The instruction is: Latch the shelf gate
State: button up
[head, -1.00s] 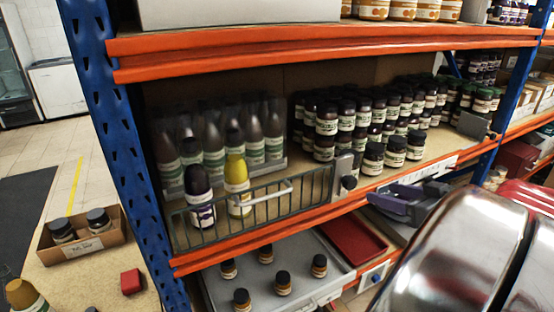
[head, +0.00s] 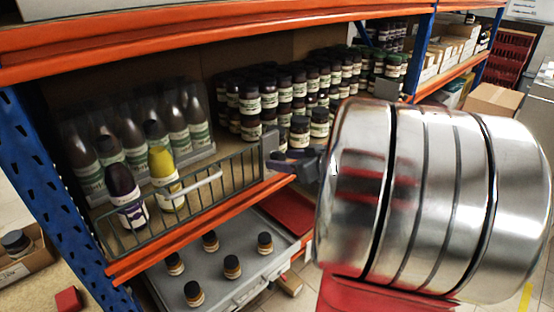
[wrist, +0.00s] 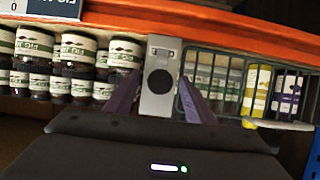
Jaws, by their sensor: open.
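The shelf gate (head: 150,215) is a grey wire panel with a pale bar, standing along the front edge of the shelf before the bottles. Its right end meets a grey latch plate (head: 269,150). In the wrist view, the plate (wrist: 160,108) carries a round black knob (wrist: 160,80). The gate (wrist: 230,88) shows to its right there, as that view is upside down. My gripper (head: 290,163) is open at the plate, and its purple fingers (wrist: 160,100) lie on either side of it. I cannot tell whether they touch it or whether the latch is engaged.
Behind the gate stand a dark bottle (head: 125,195), a yellow bottle (head: 163,175) and several tall bottles. Several jars (head: 250,105) stand right of the plate. The orange shelf beam (head: 200,232) runs just below, above a grey tray (head: 225,270) of small jars.

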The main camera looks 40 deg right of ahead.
jog(key=shift+w+f, duration=0.1)
jog(key=shift+w, duration=0.15)
jog(key=shift+c, duration=0.6)
jog(key=c, duration=0.9)
jog(key=shift+a, duration=0.2)
jog(key=shift+c, duration=0.3)
jog(key=shift+d, duration=0.1)
